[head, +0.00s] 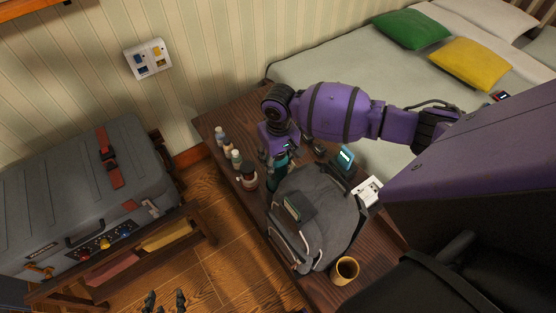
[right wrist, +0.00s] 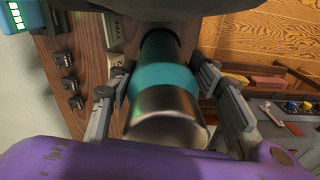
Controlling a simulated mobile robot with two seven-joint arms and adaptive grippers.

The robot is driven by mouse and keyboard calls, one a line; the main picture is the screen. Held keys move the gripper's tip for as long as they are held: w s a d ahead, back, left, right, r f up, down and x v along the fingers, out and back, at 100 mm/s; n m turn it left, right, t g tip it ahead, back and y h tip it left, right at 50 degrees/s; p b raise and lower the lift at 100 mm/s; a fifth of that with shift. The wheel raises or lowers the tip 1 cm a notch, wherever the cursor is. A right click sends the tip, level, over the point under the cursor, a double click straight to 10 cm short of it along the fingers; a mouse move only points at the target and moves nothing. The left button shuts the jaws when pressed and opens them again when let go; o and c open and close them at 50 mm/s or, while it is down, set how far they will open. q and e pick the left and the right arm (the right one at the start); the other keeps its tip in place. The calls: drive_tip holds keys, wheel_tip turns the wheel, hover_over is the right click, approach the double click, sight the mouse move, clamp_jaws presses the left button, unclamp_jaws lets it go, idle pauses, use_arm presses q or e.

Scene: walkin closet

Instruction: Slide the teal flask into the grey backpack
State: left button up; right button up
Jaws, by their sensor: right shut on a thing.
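The grey backpack (head: 340,208) stands on a dark wooden bench, with a small dark patch on its front. My right gripper (head: 277,158) is just behind its upper left edge, shut on the teal flask (head: 280,170). In the right wrist view the flask (right wrist: 165,82) has a teal band and a silver end, between the two fingers of the gripper (right wrist: 163,78). My left gripper (head: 166,300) shows at the bottom edge, fingertips apart and empty.
Several small bottles (head: 236,158) stand on the bench left of the backpack. A grey suitcase (head: 80,190) is at left; a bed (head: 350,60) is behind.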

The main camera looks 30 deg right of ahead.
drive_tip(key=shift+f, duration=0.9)
drive_tip(key=o, duration=1.1)
drive_tip(key=shift+f, duration=0.1)
drive_tip(key=o, duration=0.9)
use_arm(q)
drive_tip(key=shift+s+d+f, duration=0.15)
drive_tip(key=shift+s+f, duration=0.2)
drive_tip(key=shift+f, duration=0.1)
